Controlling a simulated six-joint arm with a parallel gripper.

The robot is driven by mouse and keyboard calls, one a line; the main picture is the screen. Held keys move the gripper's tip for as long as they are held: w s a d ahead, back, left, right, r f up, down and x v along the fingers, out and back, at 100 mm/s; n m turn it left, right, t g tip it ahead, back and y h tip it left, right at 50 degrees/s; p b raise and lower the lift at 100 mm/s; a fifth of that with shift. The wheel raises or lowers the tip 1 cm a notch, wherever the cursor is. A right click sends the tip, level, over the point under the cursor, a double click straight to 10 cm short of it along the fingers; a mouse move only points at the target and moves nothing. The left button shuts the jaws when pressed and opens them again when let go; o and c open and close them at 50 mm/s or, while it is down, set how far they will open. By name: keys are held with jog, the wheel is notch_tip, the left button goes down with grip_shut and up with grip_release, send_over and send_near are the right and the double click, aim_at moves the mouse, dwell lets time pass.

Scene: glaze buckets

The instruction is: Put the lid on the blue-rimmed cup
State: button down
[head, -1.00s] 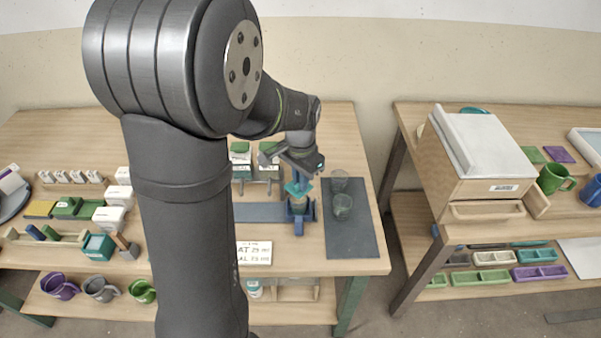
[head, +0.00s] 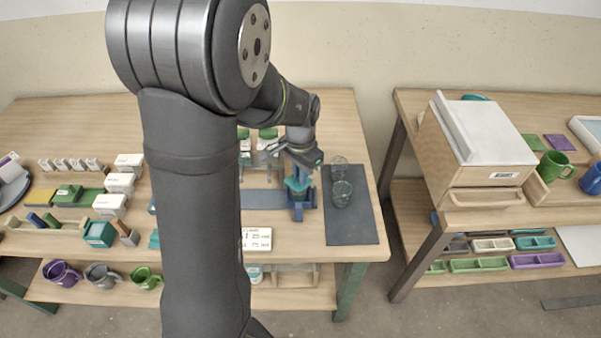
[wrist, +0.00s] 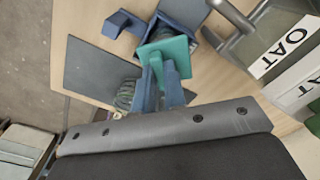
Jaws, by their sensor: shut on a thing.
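A teal square lid (head: 297,184) is between my gripper's fingers, and it also shows in the wrist view (wrist: 178,48). My gripper (head: 298,174) is shut on it, with the blue fingers (wrist: 162,82) pointing down. The lid is at the top of a blue stand (head: 297,213), which shows in the wrist view (wrist: 183,12) beyond the lid. Any cup in the stand is mostly hidden under the lid and gripper, and I cannot make out a blue rim. I cannot tell whether the lid rests on a cup.
A dark mat (head: 352,225) lies right of the stand, with two clear glasses (head: 341,192) on it. A sign (head: 257,239) stands at the front edge. Green-topped white containers (head: 268,137) stand behind the stand. The front of the mat is clear.

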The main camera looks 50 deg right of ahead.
jog(key=shift+f, duration=0.3)
jog(key=c, duration=1.4)
grip_release()
jog(key=shift+r, duration=3.5)
notch_tip(320, 180, down, 7)
jog(key=shift+r, duration=0.1)
